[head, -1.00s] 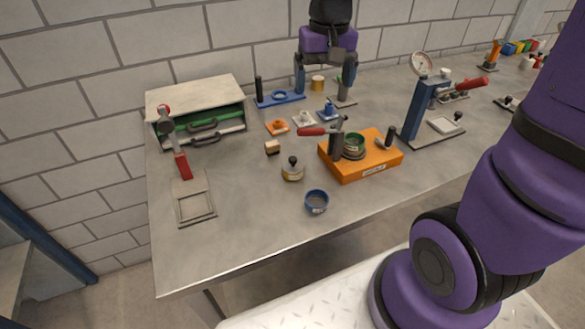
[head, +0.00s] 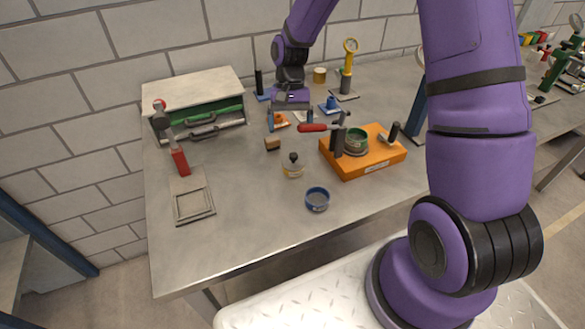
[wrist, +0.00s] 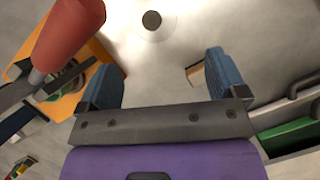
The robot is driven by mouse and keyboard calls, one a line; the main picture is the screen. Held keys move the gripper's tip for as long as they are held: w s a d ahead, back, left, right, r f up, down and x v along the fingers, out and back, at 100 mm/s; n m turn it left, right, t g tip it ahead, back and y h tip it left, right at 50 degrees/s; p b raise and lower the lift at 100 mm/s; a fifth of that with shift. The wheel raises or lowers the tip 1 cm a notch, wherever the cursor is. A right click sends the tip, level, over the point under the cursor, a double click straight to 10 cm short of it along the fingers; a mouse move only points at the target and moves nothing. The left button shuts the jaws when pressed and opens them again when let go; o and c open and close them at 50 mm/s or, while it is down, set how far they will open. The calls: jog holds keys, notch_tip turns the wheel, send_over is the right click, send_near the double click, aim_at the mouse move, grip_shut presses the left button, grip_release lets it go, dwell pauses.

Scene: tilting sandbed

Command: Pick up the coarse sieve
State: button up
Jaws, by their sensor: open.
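A small round blue-rimmed sieve (head: 317,199) lies on the bench near its front edge; I take it for the coarse sieve, but its label is too small to read. A green-rimmed round sieve (head: 355,141) sits in the orange fixture. My gripper (head: 290,120) is open and empty, pointing down over the bench's back part, behind and left of the blue sieve. In the wrist view, my gripper's two blue fingers (wrist: 162,78) are wide apart with bare bench between them. The blue sieve is not seen there.
A knobbed pot (head: 293,166) stands just behind the blue sieve. A wooden block (head: 272,143) is near my gripper. The orange fixture (head: 385,158) with a red handle (head: 318,127) is at right. A drawer cabinet (head: 200,88) stands back left.

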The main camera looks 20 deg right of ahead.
aim_at(293, 162)
jog(key=x, duration=0.5)
jog(key=shift+s+f, duration=0.1)
jog(key=shift+s+d+x, duration=0.1)
jog(key=shift+d+x, duration=0.1)
jog(key=shift+x, duration=1.1)
jog(key=shift+s+d+x, duration=0.1)
jog(key=shift+d+x, duration=0.1)
jog(key=shift+x, duration=1.1)
jog(key=shift+a, duration=0.1)
jog(key=c, duration=0.9)
